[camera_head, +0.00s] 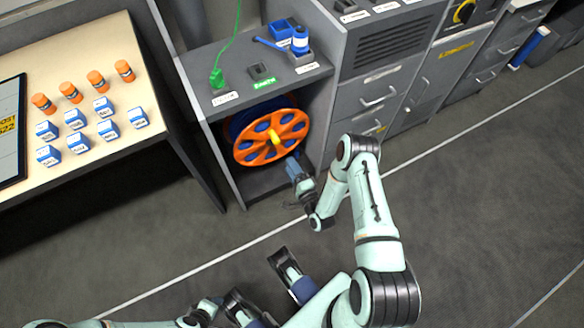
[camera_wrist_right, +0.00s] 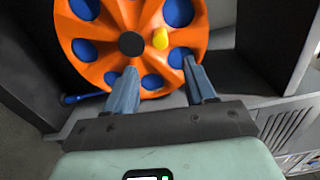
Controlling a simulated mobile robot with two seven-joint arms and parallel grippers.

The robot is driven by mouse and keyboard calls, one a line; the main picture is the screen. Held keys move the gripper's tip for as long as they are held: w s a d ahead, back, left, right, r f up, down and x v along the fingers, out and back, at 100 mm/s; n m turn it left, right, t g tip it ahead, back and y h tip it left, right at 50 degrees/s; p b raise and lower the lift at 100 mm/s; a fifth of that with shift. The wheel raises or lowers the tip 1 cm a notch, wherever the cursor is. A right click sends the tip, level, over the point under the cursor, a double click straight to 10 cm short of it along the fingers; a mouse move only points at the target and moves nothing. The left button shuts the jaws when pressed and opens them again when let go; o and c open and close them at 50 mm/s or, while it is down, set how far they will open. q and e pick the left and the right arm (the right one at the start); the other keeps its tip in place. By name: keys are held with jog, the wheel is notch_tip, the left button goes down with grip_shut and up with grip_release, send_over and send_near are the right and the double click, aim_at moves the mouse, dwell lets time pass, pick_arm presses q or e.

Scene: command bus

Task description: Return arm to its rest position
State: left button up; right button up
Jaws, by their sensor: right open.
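My right arm (camera_head: 368,205) reaches from the bottom right toward the grey cabinet's lower opening. My right gripper (camera_head: 292,165) is at the front of an orange cable reel (camera_head: 250,148) with blue holes. In the wrist view the gripper (camera_wrist_right: 162,82) has its two blue-grey fingers apart, with nothing between them. The reel (camera_wrist_right: 110,50) stands just beyond the fingertips, and its yellow handle (camera_wrist_right: 160,38) shows above the gap between them. I cannot tell whether a fingertip touches the reel.
The grey cabinet (camera_head: 222,148) has walls close around the reel. On its top are a green plug (camera_head: 217,78) with a cable and a blue device (camera_head: 300,42). A table (camera_head: 120,150) with orange and blue-white blocks is at the left. The floor (camera_head: 200,255) in front is clear.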

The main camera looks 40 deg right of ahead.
dwell(0.3)
jog(key=s+a+f+n+g+y, duration=0.4)
jog(key=a+f+n+g, duration=0.3)
jog(key=a+n+g, duration=0.15)
jog(key=s+a+r+n+g+y, duration=0.1)
jog(key=s+a+n+g, duration=0.3)
jog(key=s, duration=0.3)
jog(key=s+a+r+n+g+y, duration=0.1)
jog(key=s+a+n+g+y, duration=0.1)
jog(key=s+a+n+g, duration=0.45)
pick_arm(q)
jog(key=s+d+r+g+p, duration=0.1)
jog(key=s+r+p, duration=0.1)
jog(key=r+p, duration=0.7)
jog(key=s+d+r+g+h+p, duration=0.1)
jog(key=s+r+p, duration=0.2)
jog(key=r+p, duration=0.5)
jog(key=shift+s+d+r+m+g+p, duration=0.2)
jog(key=shift+d+r+m+g+p, duration=0.1)
jog(key=shift+d+r+g+p, duration=0.15)
pick_arm(e)
jog(key=s+r, duration=0.3)
jog(key=r, duration=0.5)
jog(key=s+r+m, duration=0.1)
jog(key=s+r, duration=0.2)
jog(key=r, duration=0.5)
jog(key=shift+a+r+y, duration=0.2)
jog(key=shift+a+y, duration=0.1)
jog(key=shift+a, duration=0.15)
jog(key=shift+s, duration=0.1)
